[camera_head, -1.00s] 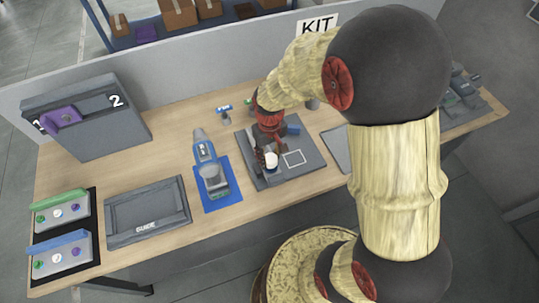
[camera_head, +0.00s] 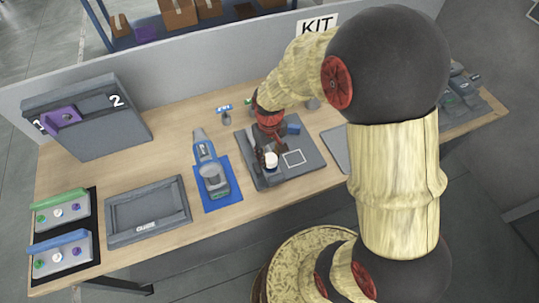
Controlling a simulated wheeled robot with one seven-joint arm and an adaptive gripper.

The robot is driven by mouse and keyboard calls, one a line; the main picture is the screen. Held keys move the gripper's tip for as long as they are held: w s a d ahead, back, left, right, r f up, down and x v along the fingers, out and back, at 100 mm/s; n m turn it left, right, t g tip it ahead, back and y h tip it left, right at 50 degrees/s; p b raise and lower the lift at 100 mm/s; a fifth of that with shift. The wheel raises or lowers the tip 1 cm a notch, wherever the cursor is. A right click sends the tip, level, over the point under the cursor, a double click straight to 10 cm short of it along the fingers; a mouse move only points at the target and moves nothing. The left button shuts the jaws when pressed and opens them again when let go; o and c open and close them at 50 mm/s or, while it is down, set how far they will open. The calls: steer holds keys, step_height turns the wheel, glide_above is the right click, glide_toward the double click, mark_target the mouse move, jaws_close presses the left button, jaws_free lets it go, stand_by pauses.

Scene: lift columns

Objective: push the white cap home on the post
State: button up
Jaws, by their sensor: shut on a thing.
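The white cap (camera_head: 271,160) shows on the grey base plate (camera_head: 303,172), left of a white outlined square. My gripper (camera_head: 266,153) is at the cap from above and behind, shut on it. The post is hidden beneath the cap and gripper, and I cannot tell how far the cap is seated.
A blue block (camera_head: 294,128) stands at the plate's back right. A blue and grey tool (camera_head: 210,170) on a blue mat (camera_head: 222,203) is to the left. A grey guide tray (camera_head: 147,212) lies further left.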

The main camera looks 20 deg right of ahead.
steer(key=shift+s+f, duration=0.1)
steer(key=shift+f, duration=0.05)
steer(key=o, duration=1.1)
steer(key=o, duration=0.4)
steer(key=shift+o, duration=0.8)
steer(key=shift+r+p, duration=0.95)
steer(key=shift+r, duration=0.3)
steer(key=shift+r+p, duration=1.8)
steer(key=shift+r, duration=0.6)
steer(key=shift+c, duration=0.3)
